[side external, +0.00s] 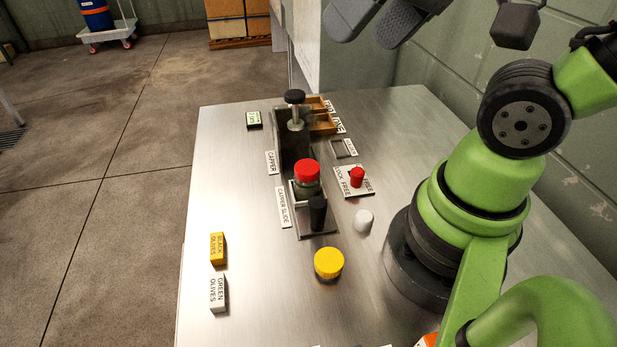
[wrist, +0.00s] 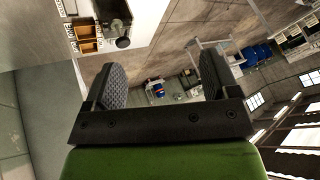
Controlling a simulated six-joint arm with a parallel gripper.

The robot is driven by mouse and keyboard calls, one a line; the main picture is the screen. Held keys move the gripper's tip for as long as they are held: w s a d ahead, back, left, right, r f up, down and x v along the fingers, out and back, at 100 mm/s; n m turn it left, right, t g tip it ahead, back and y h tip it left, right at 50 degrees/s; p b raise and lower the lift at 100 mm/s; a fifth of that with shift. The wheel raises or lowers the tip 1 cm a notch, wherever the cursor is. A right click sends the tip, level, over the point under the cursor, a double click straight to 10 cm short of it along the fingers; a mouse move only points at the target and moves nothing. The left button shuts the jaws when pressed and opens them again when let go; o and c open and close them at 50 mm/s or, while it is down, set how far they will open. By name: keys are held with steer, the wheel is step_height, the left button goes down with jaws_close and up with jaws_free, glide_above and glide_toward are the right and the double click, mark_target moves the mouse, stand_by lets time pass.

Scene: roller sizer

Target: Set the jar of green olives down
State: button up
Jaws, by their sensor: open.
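A jar with a red lid (side external: 307,172) and dark greenish contents stands upright on the capper slide (side external: 318,226), in front of the capper (side external: 294,135). I cannot read a label on it. A yellow-lidded round item (side external: 328,263) stands on the bare table nearer the camera; its contents are hidden. A white block marked GREEN OLIVES (side external: 218,293) lies at the table's left, below a yellow BLACK OLIVES block (side external: 217,248). My gripper (side external: 385,22) is high above the table at the top edge, partly cut off. In the wrist view my gripper (wrist: 163,80) is open and empty.
A red knob on a LOCK/FREE plate (side external: 356,178) and a white rounded piece (side external: 364,222) stand right of the slide. The table's left side is mostly clear.

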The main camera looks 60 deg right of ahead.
steer(key=w+d+f+n+g+h, duration=0.1)
steer(key=w+f+n+g, duration=0.2)
steer(key=w+f, duration=0.2)
steer(key=n+g, duration=0.2)
glide_above(310, 167)
steer(key=s+a, duration=0.1)
step_height(310, 167, down, 5)
steer(key=f+n, duration=0.1)
steer(key=f, duration=0.2)
steer(key=f+n+g, duration=0.1)
steer(key=f, duration=0.3)
steer(key=f+n, duration=0.1)
steer(key=f, duration=0.3)
steer(key=shift+w+d+g+h, duration=0.3)
steer(key=shift+w+h, duration=0.1)
steer(key=shift+w+d+f, duration=0.1)
steer(key=shift+f, duration=1.4)
steer(key=shift+d+f, duration=0.1)
steer(key=shift+f, duration=1.35)
steer(key=c, duration=1.1)
